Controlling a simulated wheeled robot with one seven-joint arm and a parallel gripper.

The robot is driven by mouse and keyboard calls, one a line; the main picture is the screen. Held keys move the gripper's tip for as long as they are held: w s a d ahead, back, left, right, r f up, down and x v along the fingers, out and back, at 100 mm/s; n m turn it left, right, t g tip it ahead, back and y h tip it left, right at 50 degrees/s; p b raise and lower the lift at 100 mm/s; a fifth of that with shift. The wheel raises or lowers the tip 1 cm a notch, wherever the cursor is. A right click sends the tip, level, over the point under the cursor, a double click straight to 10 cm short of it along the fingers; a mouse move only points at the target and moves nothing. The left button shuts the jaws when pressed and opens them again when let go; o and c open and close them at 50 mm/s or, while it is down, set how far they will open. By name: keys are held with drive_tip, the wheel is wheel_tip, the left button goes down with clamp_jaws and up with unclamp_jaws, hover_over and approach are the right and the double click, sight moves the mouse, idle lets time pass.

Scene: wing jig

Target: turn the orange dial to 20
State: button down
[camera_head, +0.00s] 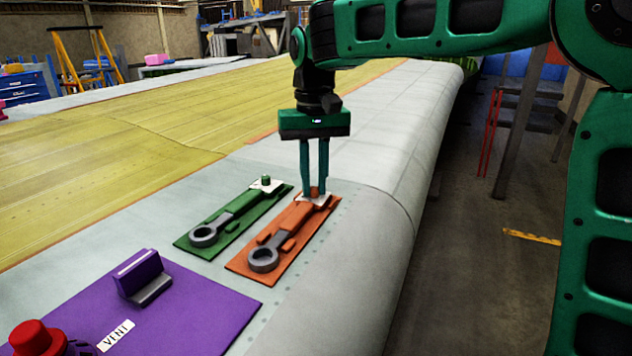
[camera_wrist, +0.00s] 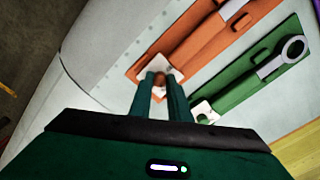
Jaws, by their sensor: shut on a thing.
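The orange plate (camera_head: 246,265) lies on the wing surface and carries an orange dial (camera_head: 316,191) at its far end, on a white scale patch (camera_head: 327,201). A grey ring-ended wrench shape (camera_head: 264,258) lies along the plate. My gripper (camera_head: 314,192) points down over the plate's far end, with its fingers shut on the orange dial. In the wrist view the dial (camera_wrist: 159,90) shows between the two fingertips (camera_wrist: 161,80), with the white patch around it. The fingers hide part of the dial, and the scale marks are too small to read.
A green plate (camera_head: 186,241) with its own green knob (camera_head: 266,181) and wrench shape lies close on the left. A purple panel (camera_head: 205,310) with a purple block and a red button (camera_head: 36,338) is nearer. The wing's right edge drops to the floor.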

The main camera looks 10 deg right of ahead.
sight(314, 187)
drive_tip(key=c, duration=1.6)
unclamp_jaws()
drive_tip(key=shift+c, duration=0.2)
wheel_tip(314, 187, up, 11)
drive_tip(key=shift+f, duration=0.2)
drive_tip(key=shift+w, duration=0.1)
